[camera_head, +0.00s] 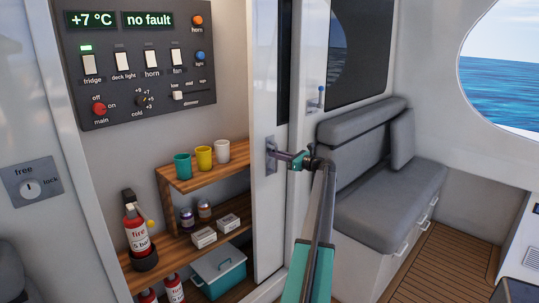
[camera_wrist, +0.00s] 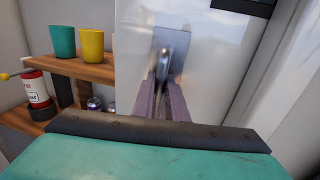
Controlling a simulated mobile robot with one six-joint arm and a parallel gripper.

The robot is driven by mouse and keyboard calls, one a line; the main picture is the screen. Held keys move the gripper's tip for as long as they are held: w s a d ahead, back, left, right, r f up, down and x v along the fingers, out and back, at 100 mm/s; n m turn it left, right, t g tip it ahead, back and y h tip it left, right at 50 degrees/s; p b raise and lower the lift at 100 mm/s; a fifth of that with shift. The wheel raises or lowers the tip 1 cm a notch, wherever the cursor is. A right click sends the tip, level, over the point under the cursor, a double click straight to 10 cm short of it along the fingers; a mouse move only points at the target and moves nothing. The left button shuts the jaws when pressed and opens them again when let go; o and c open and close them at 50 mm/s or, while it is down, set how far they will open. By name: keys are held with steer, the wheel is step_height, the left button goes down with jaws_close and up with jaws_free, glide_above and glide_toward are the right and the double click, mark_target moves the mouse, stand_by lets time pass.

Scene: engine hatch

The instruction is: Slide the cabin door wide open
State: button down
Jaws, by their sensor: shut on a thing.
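The cabin door (camera_head: 268,215) is a white sliding panel with a dark window strip at its top. It stands partly open, its left edge just right of the shelves. Its metal handle (camera_head: 271,154) sits at mid-height. My gripper (camera_head: 283,157) reaches in from the lower right and is shut on the handle. In the wrist view the two fingers (camera_wrist: 164,84) close around the lower part of the handle plate (camera_wrist: 170,52); the exact contact is partly hidden. The door lock dial (camera_head: 29,189) on the left wall points near "free".
Behind the opening are wooden shelves (camera_head: 170,215) with cups, jars, small boxes and a fire extinguisher (camera_head: 135,228), plus a switch panel (camera_head: 135,65) above. A grey bench (camera_head: 385,195) stands right of the door. The wooden floor (camera_head: 432,265) at lower right is clear.

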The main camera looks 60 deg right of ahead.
steer(key=shift+f, duration=0.15)
steer(key=c, duration=1.8)
jaws_free()
steer(key=shift+o, duration=0.2)
steer(key=shift+s, duration=0.15)
steer(key=s+b, duration=0.2)
steer(key=s, duration=1.1)
steer(key=shift+s+a, duration=0.25)
steer(key=shift+a, duration=0.15)
steer(key=shift+s, duration=0.15)
